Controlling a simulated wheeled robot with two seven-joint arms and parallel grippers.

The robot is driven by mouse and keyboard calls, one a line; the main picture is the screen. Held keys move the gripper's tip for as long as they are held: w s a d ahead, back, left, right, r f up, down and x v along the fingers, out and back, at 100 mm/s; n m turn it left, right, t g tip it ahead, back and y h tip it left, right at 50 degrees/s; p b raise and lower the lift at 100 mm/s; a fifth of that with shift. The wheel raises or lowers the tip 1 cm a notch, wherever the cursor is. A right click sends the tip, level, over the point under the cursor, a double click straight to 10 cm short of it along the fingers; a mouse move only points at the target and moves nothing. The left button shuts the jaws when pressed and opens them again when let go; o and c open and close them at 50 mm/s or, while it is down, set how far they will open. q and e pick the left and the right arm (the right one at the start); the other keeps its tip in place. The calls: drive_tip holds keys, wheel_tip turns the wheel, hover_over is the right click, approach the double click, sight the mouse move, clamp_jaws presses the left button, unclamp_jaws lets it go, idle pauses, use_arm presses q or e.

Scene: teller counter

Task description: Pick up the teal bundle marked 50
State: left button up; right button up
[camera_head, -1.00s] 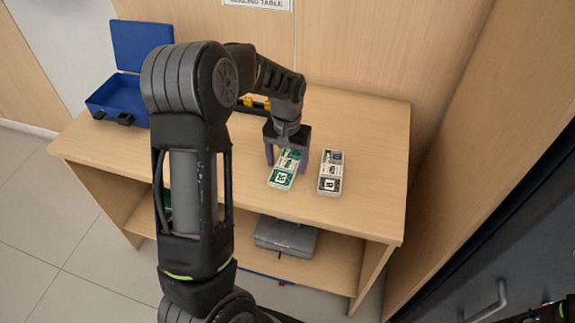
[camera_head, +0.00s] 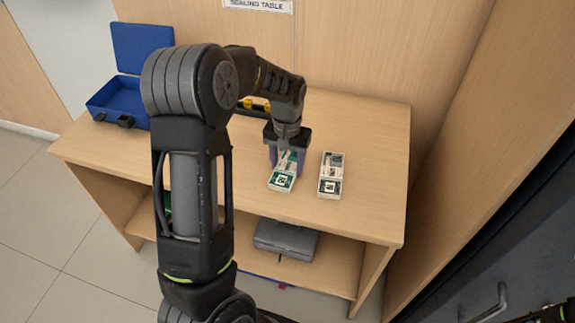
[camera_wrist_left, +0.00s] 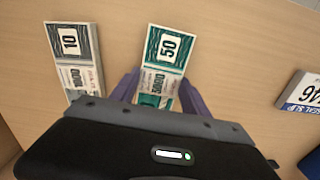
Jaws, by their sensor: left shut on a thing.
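The teal bundle marked 50 (camera_head: 283,180) is on the wooden table, partly under my left gripper (camera_head: 287,160). In the left wrist view the teal bundle (camera_wrist_left: 166,50) shows its 50 label, with its near end hidden by the gripper body. My left gripper (camera_wrist_left: 153,92) has one purple finger on each side of the bundle and is shut on it. I cannot tell any clear gap between the bundle and the table. A grey bundle marked 10 (camera_head: 330,176) lies to the right of it, apart, and also shows in the left wrist view (camera_wrist_left: 70,45).
An open blue box (camera_head: 125,98) stands at the table's left end. A grey case (camera_head: 286,238) lies on the shelf below. A wall sign (camera_head: 258,5) hangs behind. The table's (camera_head: 378,150) right end is clear.

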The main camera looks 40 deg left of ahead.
sight(287, 167)
use_arm(q)
wheel_tip(287, 167, up, 10)
idle(0.5)
